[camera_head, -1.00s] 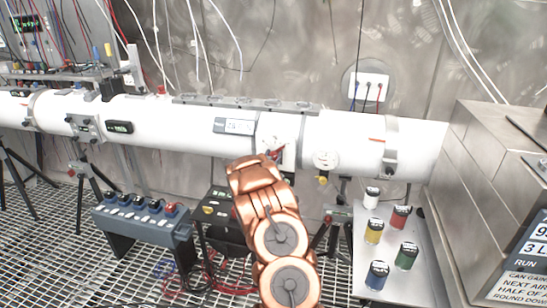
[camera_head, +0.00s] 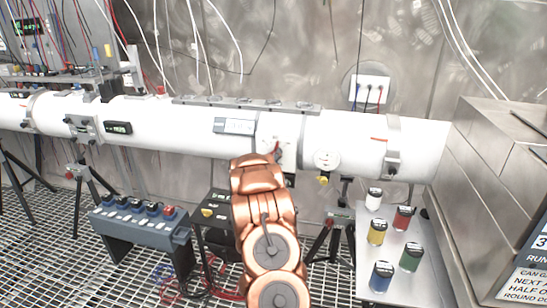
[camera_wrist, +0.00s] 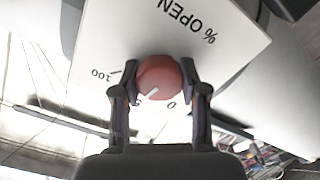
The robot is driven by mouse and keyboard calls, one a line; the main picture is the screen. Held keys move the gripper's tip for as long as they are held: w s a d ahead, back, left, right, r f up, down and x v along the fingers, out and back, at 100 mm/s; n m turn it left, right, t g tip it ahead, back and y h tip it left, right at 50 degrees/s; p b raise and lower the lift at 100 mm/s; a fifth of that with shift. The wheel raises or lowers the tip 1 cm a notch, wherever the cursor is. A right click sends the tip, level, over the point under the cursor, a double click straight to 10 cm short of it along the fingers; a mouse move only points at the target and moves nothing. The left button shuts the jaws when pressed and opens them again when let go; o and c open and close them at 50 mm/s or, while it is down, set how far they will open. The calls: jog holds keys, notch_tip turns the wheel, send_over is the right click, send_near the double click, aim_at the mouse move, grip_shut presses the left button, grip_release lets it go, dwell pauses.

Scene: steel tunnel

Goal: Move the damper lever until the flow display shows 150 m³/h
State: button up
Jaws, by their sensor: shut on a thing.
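The damper lever's round red knob (camera_wrist: 158,78) sits between my gripper's fingers (camera_wrist: 158,88) in the wrist view, and the fingers are shut on it. A white pointer mark on it lies between 100 and 0. Behind it is the white "% OPEN" scale plate (camera_wrist: 120,35). In the head view, the plate (camera_head: 289,131) is on the white tunnel pipe (camera_head: 180,120), with a bit of red lever (camera_head: 277,147) showing above my copper arm, which hides the gripper.
A tray (camera_head: 365,255) with several coloured-label jars stands at the lower right, beside a steel cabinet (camera_head: 490,150). A blue-grey switch box (camera_head: 140,228) stands at the lower left.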

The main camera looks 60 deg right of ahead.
jog(key=shift+w+r+n, duration=0.1)
jog(key=shift+n, duration=0.4)
jog(key=o, duration=1.1)
jog(key=shift+o, duration=0.2)
jog(key=shift+a, duration=0.15)
jog(key=v, duration=1.1)
jog(key=shift+s+a, duration=0.25)
jog(key=shift+a, duration=0.1)
